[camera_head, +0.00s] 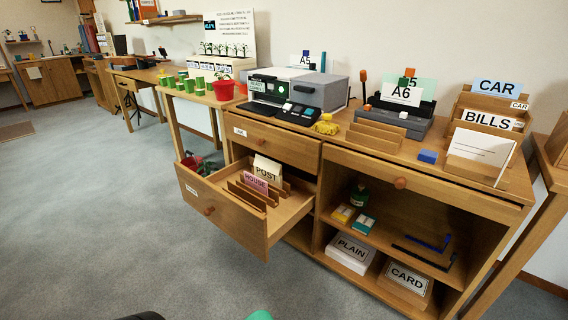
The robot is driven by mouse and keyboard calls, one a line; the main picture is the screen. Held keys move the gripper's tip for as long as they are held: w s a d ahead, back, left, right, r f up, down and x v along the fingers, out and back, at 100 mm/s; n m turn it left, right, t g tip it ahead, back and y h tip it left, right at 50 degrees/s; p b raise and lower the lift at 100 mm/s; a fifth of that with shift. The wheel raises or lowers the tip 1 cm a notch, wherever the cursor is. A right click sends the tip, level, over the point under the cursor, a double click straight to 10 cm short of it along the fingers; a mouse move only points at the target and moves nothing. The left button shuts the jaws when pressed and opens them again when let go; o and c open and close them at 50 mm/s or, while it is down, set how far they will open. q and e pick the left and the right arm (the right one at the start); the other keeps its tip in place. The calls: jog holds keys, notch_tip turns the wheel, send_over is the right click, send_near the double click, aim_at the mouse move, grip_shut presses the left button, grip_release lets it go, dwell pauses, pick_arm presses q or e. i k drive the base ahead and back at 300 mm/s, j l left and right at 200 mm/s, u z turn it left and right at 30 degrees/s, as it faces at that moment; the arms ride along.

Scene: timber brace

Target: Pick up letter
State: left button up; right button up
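A white envelope-like letter (481,147) leans upright at the front of a wooden letter rack (459,133), at the right end of the desk top. Behind it in the rack are labels reading BILLS (487,120) and CAR (497,88). The open drawer (290,209) holds a wooden divider with a POST card (267,169) and a pink HOUSE card (255,183). Neither of my grippers can be made out. Only a dark shape and a green shape, perhaps parts of me, show at the bottom edge.
The drawer juts out over the carpet (110,210). A printer (297,90), an A6 paper device (400,115) and an empty wooden sorter (376,135) stand on the desk. PLAIN (350,252) and CARD (406,281) stacks fill the low shelf. The floor in front is clear.

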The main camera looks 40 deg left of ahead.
aim_at(258, 183)
jog(key=u, duration=1.55)
jog(key=i+j+z, duration=0.15)
